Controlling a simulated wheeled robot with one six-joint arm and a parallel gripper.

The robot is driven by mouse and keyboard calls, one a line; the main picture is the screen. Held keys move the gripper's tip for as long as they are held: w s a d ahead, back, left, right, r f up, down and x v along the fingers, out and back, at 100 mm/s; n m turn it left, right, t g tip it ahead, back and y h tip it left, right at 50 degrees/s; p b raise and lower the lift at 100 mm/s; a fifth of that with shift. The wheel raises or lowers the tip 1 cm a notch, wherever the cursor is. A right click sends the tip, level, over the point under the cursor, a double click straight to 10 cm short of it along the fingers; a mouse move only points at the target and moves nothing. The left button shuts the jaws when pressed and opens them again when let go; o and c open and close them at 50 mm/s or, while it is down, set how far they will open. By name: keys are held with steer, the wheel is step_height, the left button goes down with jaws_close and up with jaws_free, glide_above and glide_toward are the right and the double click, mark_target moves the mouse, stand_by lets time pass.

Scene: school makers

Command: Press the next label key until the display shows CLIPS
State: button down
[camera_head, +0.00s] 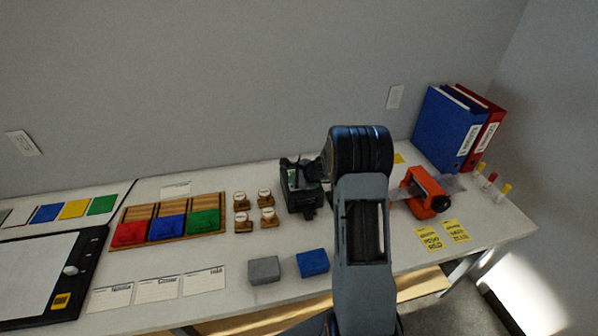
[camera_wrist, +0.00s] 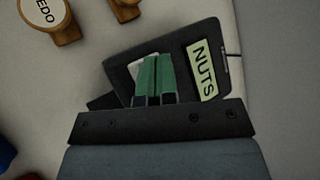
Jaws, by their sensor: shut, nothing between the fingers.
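The label maker is a dark device (camera_head: 296,200) on the table behind the middle, partly hidden by my arm in the head view. In the wrist view its dark body (camera_wrist: 122,66) lies tilted, and its pale green display (camera_wrist: 203,70) reads NUTS. My gripper (camera_wrist: 152,62) is shut and empty, its green fingers side by side over the label maker's face, left of the display. A pale patch shows beside the fingers; I cannot tell whether it is a key. The fingers hide part of the face, and I cannot tell whether they touch it.
Wooden stamps (camera_head: 266,217) stand just left of the label maker. A wooden tray (camera_head: 141,212) with red, blue and green blocks is farther left. Grey (camera_head: 264,269) and blue (camera_head: 312,262) blocks lie in front. An orange device (camera_head: 424,194) and binders (camera_head: 446,128) are right.

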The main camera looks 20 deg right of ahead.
steer(key=shift+r+p, duration=1.85)
steer(key=shift+r, duration=1.2)
steer(key=shift+f, duration=0.1)
